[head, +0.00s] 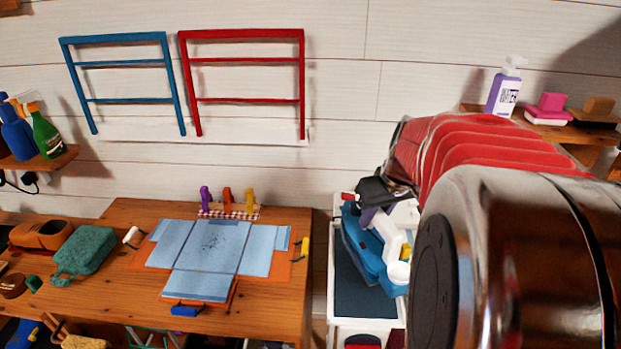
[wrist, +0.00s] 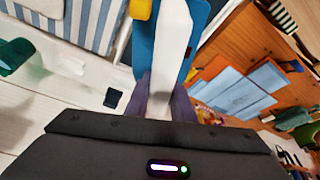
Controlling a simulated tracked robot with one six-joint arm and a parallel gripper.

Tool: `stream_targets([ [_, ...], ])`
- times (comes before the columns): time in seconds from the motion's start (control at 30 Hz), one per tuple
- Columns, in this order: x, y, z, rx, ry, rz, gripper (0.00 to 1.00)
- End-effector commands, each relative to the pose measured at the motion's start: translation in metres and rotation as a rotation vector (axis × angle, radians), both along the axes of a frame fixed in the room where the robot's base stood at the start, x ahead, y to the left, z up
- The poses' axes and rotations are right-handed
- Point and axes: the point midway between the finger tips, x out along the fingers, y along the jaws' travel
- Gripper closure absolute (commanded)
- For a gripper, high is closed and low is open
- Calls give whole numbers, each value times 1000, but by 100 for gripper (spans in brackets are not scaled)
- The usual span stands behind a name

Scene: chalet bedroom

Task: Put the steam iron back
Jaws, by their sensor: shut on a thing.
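The steam iron (head: 352,230), blue with a white handle and a yellow part, is at the centre right of the head view. My gripper (head: 372,212) is shut on its white handle. In the wrist view my purple fingers (wrist: 166,100) lie on either side of the white handle (wrist: 172,60), with the blue body behind it. In the head view the iron overlaps a white stand with a dark top (head: 362,292). I cannot tell whether it touches that top. My arm covers the area to the right, and the iron's underside is hidden.
Wall shelves hold spray bottles (head: 45,133) at left and a purple bottle (head: 503,92) at right. Blue and red racks (head: 243,101) hang above.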

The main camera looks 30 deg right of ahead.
Motion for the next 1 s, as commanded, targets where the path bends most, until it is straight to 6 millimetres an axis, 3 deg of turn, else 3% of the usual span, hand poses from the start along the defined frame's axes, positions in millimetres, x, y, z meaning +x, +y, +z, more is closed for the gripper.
stream_targets([
  [0.2, 1, -1, -19, -2, -3, -1, 100],
  [0.6, 1, -1, -23, -2, -3, -1, 100],
  [1.0, 1, -1, -57, -4, -3, 0, 100],
])
